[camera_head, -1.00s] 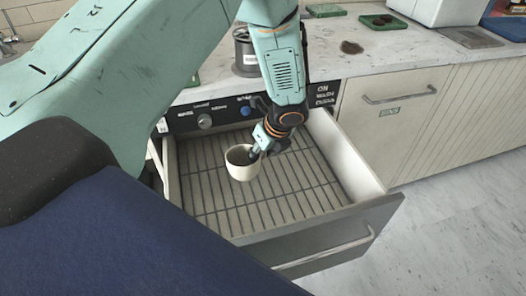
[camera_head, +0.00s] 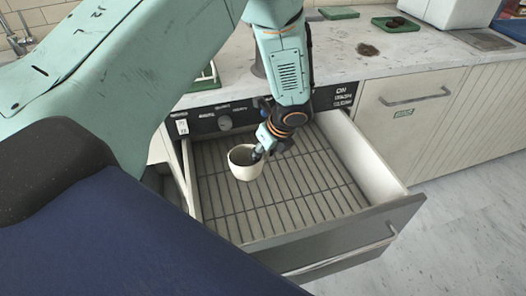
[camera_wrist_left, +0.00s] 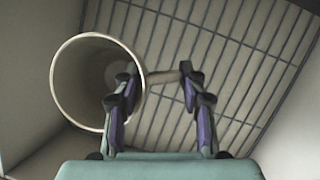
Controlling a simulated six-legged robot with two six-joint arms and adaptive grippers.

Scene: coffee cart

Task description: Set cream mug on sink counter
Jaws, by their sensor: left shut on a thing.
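The cream mug (camera_head: 239,169) is held upright over the open drawer, in front of the appliance panel; it also shows at the left of the left wrist view (camera_wrist_left: 70,100). My left gripper (camera_head: 258,152) is at the mug's right side, shut on its handle, which lies between the fingers in the left wrist view (camera_wrist_left: 158,82). The mug's height above the drawer rack is hard to judge. A tap (camera_head: 27,28) stands at the far upper left; my left arm hides most of the counter beside it. My right gripper is out of view.
The open drawer (camera_head: 340,232) has a slatted rack and raised side walls around the mug. The marble counter (camera_head: 335,55) behind holds a dark canister (camera_head: 258,67), partly hidden by my arm, and green trays (camera_head: 396,24). Open floor lies at the right.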

